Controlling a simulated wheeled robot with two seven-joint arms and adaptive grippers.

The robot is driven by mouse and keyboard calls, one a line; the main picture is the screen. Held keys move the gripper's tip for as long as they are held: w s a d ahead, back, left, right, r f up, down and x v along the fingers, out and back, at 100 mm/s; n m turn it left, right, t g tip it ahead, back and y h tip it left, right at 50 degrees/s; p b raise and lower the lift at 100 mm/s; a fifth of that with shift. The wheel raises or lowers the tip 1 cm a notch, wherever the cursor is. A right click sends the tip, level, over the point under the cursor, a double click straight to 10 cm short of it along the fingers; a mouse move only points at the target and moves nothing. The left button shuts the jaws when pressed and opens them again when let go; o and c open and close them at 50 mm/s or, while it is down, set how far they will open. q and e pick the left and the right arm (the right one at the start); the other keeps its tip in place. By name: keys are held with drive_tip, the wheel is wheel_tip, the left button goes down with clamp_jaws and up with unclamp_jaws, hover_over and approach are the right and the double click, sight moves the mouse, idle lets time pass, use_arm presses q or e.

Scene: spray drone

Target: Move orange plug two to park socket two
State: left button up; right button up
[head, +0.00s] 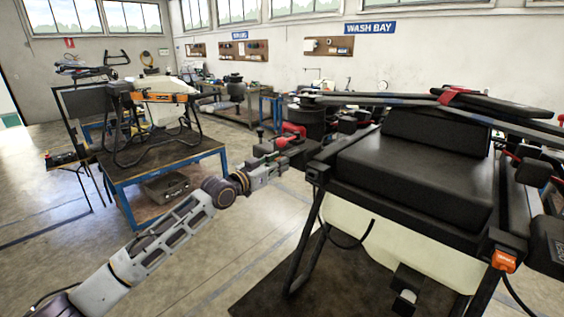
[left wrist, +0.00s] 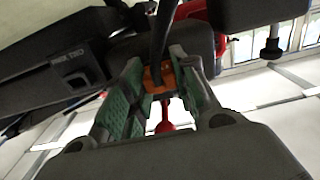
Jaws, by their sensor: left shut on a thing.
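My left gripper (head: 280,162) is in the middle of the head view, left of the large spray drone (head: 415,175). In the left wrist view its green-padded fingers (left wrist: 158,82) are closed around an orange plug (left wrist: 157,78) with a black cable. The plug is close to a dark housing on the drone; I cannot tell whether it is seated or free. Left of the fingers is a dark block (left wrist: 70,62) with small white lettering, hard to read, and a square socket-like opening. The plug is hidden in the head view. My right gripper is not in view.
Another orange plug (head: 503,261) sits on the drone's near right corner. The drone's arms and black legs crowd the space right of my gripper. A blue-framed table (head: 150,170) with other equipment stands at left. Open floor lies between.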

use_arm(q)
clamp_jaws()
drive_tip(key=shift+s+a, duration=0.5)
drive_tip(key=shift+p+v, duration=0.7)
drive_tip(key=shift+v, duration=1.65)
drive_tip(key=shift+f, duration=0.15)
